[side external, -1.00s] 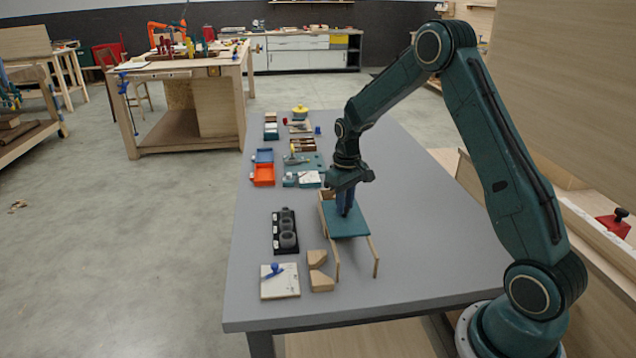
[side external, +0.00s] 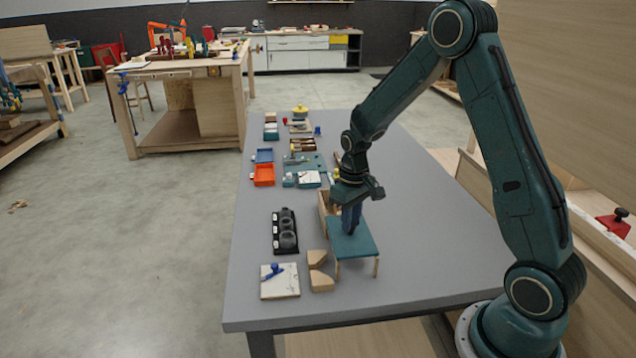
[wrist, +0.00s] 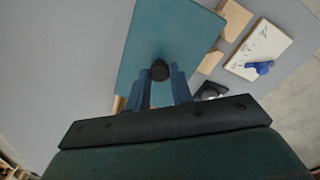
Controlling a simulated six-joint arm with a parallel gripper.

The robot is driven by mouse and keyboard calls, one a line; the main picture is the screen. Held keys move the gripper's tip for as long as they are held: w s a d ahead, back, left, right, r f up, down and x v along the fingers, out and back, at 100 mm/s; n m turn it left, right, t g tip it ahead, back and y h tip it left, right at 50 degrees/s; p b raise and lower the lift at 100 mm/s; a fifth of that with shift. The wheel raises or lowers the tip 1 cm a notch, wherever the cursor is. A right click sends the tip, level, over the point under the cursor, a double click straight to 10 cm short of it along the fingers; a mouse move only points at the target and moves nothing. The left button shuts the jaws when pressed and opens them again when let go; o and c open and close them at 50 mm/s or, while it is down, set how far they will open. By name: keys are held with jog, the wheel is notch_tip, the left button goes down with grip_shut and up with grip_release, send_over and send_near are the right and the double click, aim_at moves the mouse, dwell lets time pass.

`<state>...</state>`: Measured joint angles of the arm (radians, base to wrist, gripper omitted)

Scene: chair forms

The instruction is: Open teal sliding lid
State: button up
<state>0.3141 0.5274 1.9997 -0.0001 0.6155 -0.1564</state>
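The teal sliding lid (side external: 362,243) lies flat on a light wooden box with rails, and is drawn out toward the near end. The box (side external: 323,208) shows behind the lid, partly open at its far end; my gripper hides much of the inside. A small dark round knob (wrist: 160,70) stands on the lid. My gripper (side external: 351,225) points down at the lid, its blue fingers on either side of the knob and apparently touching it. In the wrist view the fingertips (wrist: 160,72) flank the knob, and the teal lid (wrist: 185,35) fills the middle.
Left of the lid are a black holder with round cups (side external: 285,232), wooden blocks (side external: 319,272) and a pale board with a blue item (side external: 280,283). Orange (side external: 263,176) and blue trays sit farther back. The grey table (side external: 430,225) is clear to the right.

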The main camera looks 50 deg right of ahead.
jog(key=o, duration=0.4)
jog(key=shift+r, duration=0.15)
notch_tip(320, 180, up, 14)
jog(key=shift+f, duration=0.2)
dwell(0.4)
dwell(0.3)
